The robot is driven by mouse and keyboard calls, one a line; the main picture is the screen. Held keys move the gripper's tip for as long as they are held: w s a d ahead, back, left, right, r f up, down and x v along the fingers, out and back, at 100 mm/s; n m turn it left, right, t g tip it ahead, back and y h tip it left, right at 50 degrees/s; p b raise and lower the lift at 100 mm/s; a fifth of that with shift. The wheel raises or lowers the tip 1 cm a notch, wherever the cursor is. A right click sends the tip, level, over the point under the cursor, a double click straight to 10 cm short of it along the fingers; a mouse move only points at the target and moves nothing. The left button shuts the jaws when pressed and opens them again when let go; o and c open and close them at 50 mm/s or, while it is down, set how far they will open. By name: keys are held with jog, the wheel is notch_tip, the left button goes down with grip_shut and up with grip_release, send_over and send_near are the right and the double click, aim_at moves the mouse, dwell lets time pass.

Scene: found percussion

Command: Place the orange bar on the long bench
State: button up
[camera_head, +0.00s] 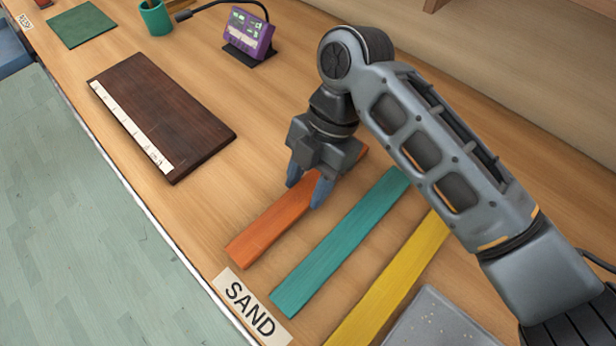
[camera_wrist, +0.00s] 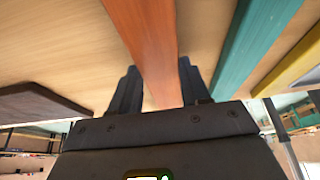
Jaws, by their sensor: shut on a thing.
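The orange bar (camera_head: 270,228) lies on the long wooden bench (camera_head: 215,215), to the left of a teal bar. My gripper (camera_head: 309,190) is over the bar's far half, with its blue-grey fingers pointing down on either side of it. In the wrist view the orange bar (camera_wrist: 148,45) runs between the two fingers of my gripper (camera_wrist: 160,88), and the gripper is shut on it. Part of the bar's far end is hidden behind the gripper. I cannot tell whether the bar is resting on the bench or slightly lifted.
A teal bar (camera_head: 340,243) and a yellow bar (camera_head: 392,282) lie close to the right. A grey slab (camera_head: 440,320) and a SAND label (camera_head: 250,307) are at the near edge. A dark board (camera_head: 165,115), purple device (camera_head: 248,35) and green cup (camera_head: 156,18) stand farther left.

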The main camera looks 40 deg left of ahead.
jog(key=shift+f, duration=0.25)
jog(key=o, duration=1.2)
jog(key=shift+r, duration=0.1)
jog(key=b+v, duration=0.2)
jog(key=v, duration=1)
jog(key=shift+r, duration=0.1)
